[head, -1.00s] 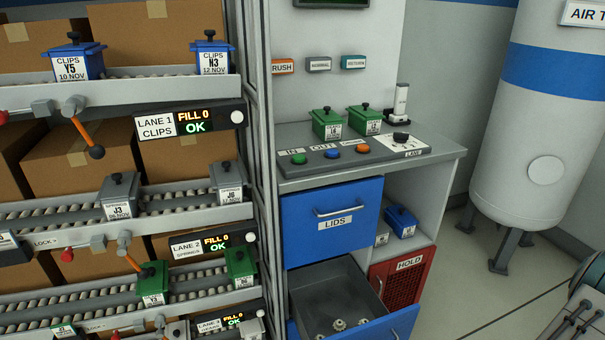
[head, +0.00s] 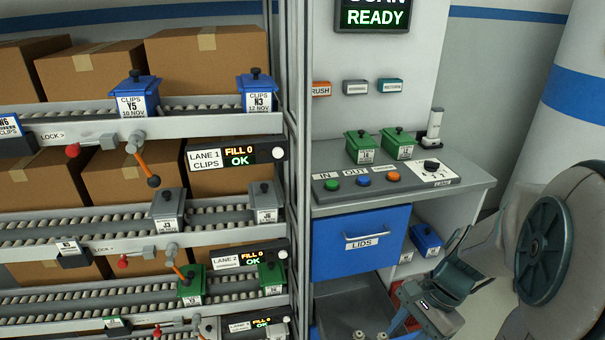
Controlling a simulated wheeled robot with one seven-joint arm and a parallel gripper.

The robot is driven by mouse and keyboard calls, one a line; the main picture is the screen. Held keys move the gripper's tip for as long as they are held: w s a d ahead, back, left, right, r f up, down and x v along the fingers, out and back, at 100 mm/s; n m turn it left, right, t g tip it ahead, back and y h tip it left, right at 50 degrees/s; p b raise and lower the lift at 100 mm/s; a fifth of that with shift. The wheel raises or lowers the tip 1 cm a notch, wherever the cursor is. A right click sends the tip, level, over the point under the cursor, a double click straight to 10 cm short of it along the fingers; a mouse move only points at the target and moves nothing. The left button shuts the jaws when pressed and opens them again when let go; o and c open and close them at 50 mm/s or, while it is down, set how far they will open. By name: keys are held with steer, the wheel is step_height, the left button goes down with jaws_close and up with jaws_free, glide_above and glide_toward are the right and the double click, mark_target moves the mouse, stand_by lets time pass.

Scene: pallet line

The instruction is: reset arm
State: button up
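My gripper (head: 428,298) shows at the lower right, in front of the counter unit and beside the open lower drawer (head: 336,322). My grey arm with a round teal joint cover fills the right edge. I cannot tell from this angle whether the fingers are open or shut, and I see nothing clearly held. The gripper hides part of the red HOLD bin (head: 396,298) and the drawer's right side.
The counter (head: 465,185) carries two green boxes (head: 362,146) and a button panel. The LIDS drawer (head: 345,238) below is shut. At left, roller lanes (head: 100,222) hold blue, grey and green boxes. A tank (head: 575,110) stands at right.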

steer(key=a+r+n+t+h+p, duration=0.2)
steer(key=r+n, duration=0.4)
steer(key=r, duration=0.1)
steer(key=s+a+r+n+t+h+p, duration=0.1)
steer(key=a+r+n+t+h+p, duration=0.1)
steer(key=r+n, duration=0.4)
steer(key=shift+r+h+p, duration=0.3)
steer(key=shift+r, duration=0.05)
